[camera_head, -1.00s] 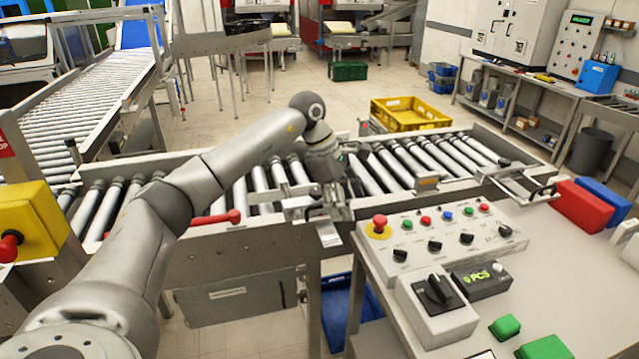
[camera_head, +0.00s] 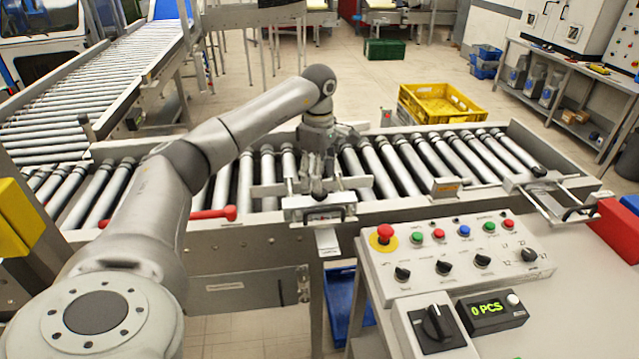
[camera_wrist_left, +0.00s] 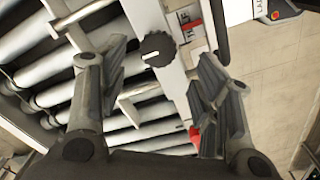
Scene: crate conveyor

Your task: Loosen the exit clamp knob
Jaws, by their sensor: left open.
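The clamp knob (camera_wrist_left: 158,47) is round and black with a white pointer line. It sits on a pale metal bar of the clamp (camera_head: 318,207) at the conveyor's near rail. My left gripper (camera_head: 316,182) points down over the clamp and hides the knob in the head view. In the left wrist view my left gripper (camera_wrist_left: 163,62) is open, one finger on each side of the knob. Gaps show between the fingers and the knob, and it holds nothing. How high the fingertips are above the knob is hard to tell. My right gripper is not in view.
The roller conveyor (camera_head: 420,157) runs left and right under my arm. A red handle (camera_head: 213,213) sticks out left of the clamp. A control panel (camera_head: 450,247) with an emergency stop stands right of the clamp. A yellow crate (camera_head: 440,104) stands on the floor behind.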

